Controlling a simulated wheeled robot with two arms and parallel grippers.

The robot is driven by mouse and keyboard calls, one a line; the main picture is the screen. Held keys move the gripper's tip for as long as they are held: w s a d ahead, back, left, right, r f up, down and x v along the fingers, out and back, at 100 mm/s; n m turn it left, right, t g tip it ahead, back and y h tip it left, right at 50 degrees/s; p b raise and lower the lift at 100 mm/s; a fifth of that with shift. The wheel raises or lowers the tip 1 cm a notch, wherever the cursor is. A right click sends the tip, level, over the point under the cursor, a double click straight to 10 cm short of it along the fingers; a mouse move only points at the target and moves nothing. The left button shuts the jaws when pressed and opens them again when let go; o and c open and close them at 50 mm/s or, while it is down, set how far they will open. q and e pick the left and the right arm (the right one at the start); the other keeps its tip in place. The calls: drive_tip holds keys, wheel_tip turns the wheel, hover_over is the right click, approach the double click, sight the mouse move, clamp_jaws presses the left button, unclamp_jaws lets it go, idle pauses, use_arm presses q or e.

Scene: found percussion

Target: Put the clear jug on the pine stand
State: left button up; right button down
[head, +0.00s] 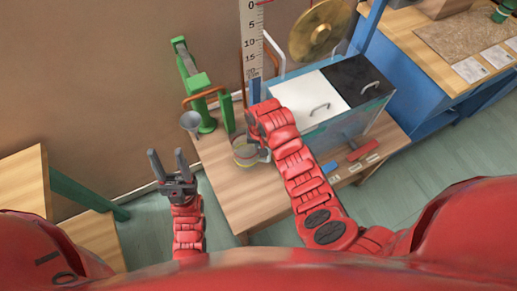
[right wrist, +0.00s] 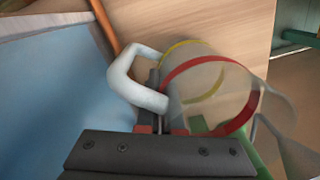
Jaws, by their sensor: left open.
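The clear jug (head: 244,152) has a red band, a yellow band and a pale handle. In the head view it shows over the wooden table, just below the end of my right arm. In the right wrist view the jug (right wrist: 210,92) looks tilted, and its handle (right wrist: 122,78) reaches down to the fingers of my right gripper (right wrist: 165,118). I cannot tell whether the fingers are closed on it. My left gripper (head: 172,165) is open and empty, left of the table. I cannot tell which wooden surface is the pine stand; one wooden top (head: 24,180) is at the far left.
A green stand (head: 192,82) with a funnel (head: 191,121) stands at the table's back left. A box with white and black lids (head: 312,98), a tall ruler (head: 251,40) and a hanging brass disc (head: 318,30) are right of it. The table's front left (head: 245,200) is bare.

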drive_tip(key=shift+f, duration=0.15)
drive_tip(key=shift+f, duration=0.1)
drive_tip(key=c, duration=1.1)
unclamp_jaws()
drive_tip(key=shift+r, duration=0.2)
wheel_tip(320, 180, up, 6)
drive_tip(key=shift+w+f+b, duration=0.1)
drive_tip(key=shift+f+b, duration=0.15)
drive_tip(key=shift+b, duration=0.25)
wheel_tip(320, 180, up, 6)
drive_tip(key=p, duration=0.4)
drive_tip(key=shift+d+r+p, duration=0.1)
drive_tip(key=shift+r+p, duration=0.1)
drive_tip(key=shift+p, duration=0.2)
